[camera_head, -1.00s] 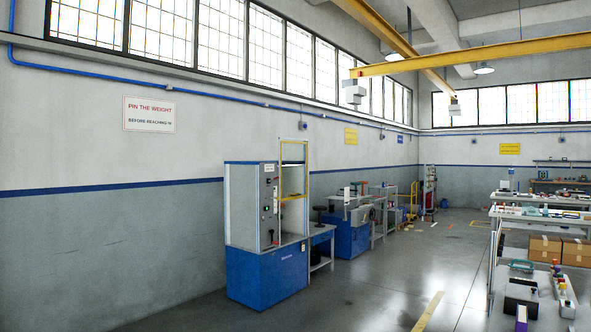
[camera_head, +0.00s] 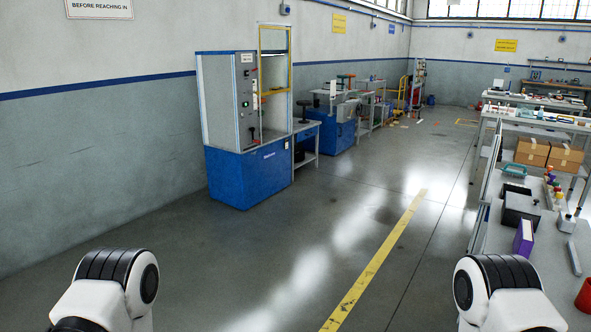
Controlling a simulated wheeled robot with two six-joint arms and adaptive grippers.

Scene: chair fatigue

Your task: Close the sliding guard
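The test machine (camera_head: 246,180) stands against the left wall, with a blue base and a grey upper cabinet. A yellow-framed sliding guard (camera_head: 275,92) is at its front right, raised so that its top reaches above the cabinet. The opening below the guard shows the machine's interior. A control panel (camera_head: 248,105) with a green button and a red lever is beside it. White and black links of my two arms show at the bottom left and bottom right. Neither gripper is in the picture, and the machine is well away from my arms.
A yellow floor line (camera_head: 376,262) runs across the open grey floor ahead. A workbench (camera_head: 490,236) with boxes and parts stands at the right, holding a purple binder (camera_head: 523,238) and a red cup (camera_head: 588,296). Blue-based machines (camera_head: 331,132) stand beyond the test machine.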

